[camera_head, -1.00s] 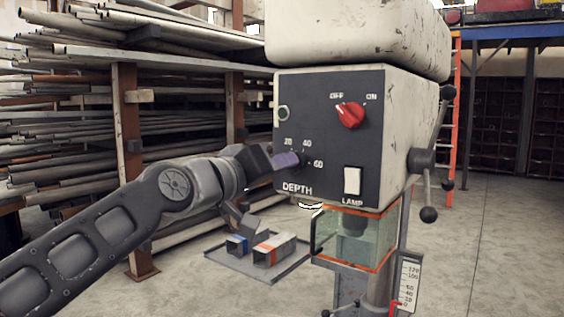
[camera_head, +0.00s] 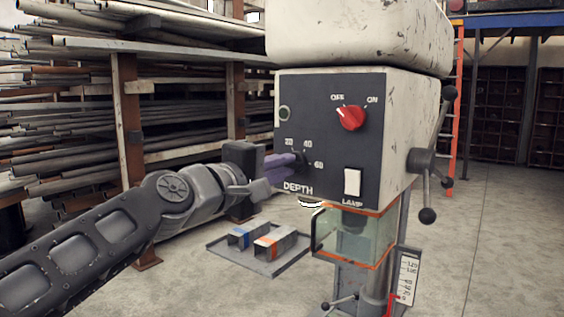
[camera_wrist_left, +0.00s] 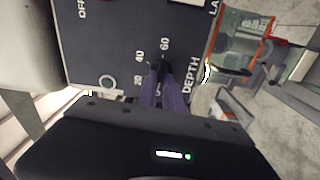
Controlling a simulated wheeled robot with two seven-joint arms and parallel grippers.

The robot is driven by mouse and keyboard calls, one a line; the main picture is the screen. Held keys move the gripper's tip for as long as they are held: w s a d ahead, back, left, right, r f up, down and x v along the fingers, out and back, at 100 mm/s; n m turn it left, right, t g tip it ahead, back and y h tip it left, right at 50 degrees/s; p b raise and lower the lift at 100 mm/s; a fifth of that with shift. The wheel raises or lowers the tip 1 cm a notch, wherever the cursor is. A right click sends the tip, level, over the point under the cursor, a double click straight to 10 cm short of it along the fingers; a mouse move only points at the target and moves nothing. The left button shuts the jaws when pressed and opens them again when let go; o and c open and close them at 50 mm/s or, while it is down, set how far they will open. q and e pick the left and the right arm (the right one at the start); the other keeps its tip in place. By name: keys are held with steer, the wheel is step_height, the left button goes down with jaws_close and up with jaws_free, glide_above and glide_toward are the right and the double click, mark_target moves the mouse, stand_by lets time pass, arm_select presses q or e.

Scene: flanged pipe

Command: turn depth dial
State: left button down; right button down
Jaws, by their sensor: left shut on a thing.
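The black depth dial (camera_head: 301,160) is on the dark front panel (camera_head: 290,115) of the drill press, among the marks 20, 40 and 60 and above the word DEPTH. My left gripper (camera_head: 294,163) reaches it from the left, its purplish fingers shut on the dial. In the left wrist view the fingers (camera_wrist_left: 162,84) close on the dial (camera_wrist_left: 163,66) and hide part of it and the lower scale. I cannot clearly read its pointer. My right gripper is not in view.
A red OFF/ON switch (camera_head: 351,117) and a white lamp switch (camera_head: 352,181) share the panel. A clear guard (camera_head: 352,238) hangs below. A feed handle (camera_head: 428,214) juts out at right. A floor tray (camera_head: 230,258) holds square tubes.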

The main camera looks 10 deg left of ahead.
arm_select(q)
steer(key=shift+n, duration=0.5)
steer(key=c, duration=1.5)
jaws_free()
steer(key=b+v, duration=0.1)
steer(key=v, duration=0.6)
steer(key=shift+s+a, duration=0.15)
steer(key=shift+s, duration=0.2)
